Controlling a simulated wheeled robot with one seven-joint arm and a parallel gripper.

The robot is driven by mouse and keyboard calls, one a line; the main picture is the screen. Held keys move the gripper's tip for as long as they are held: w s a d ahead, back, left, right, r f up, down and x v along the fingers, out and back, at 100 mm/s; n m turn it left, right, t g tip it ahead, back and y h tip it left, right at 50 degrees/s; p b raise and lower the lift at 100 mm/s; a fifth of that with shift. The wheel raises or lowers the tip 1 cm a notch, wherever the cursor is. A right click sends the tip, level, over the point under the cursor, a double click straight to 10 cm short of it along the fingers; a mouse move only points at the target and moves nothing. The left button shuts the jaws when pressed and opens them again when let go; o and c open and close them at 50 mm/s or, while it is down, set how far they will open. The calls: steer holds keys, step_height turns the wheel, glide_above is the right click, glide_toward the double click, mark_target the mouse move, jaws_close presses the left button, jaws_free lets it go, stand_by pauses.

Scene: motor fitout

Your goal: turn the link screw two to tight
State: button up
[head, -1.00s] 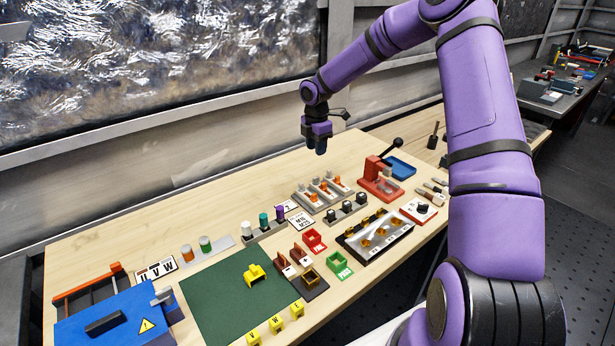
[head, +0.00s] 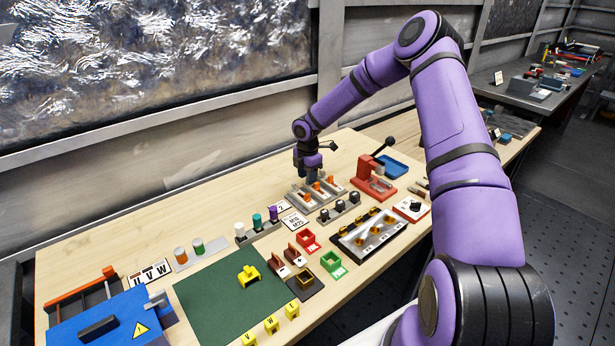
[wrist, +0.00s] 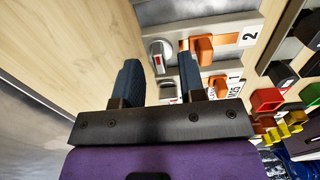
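My gripper (head: 311,179) is low over the back end of the grey link rack (head: 322,201). In the wrist view its two dark blue fingers (wrist: 160,75) are apart. A grey round screw head (wrist: 160,50) with a red mark shows in the gap between them, on the strip labelled 2 (wrist: 249,36). I cannot tell whether the fingers touch it. An orange link block (wrist: 203,50) sits on the same strip, partly behind the right finger. A lower screw head (wrist: 167,91) and orange block (wrist: 218,86) show on the strip labelled 1 (wrist: 235,78).
A red press (head: 372,179) with a black lever stands right of the rack. Black knobs (head: 340,206) stand in front. Bare wood (head: 215,195) is clear behind and left.

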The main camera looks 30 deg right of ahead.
steer(key=shift+f, duration=0.2)
jaws_close()
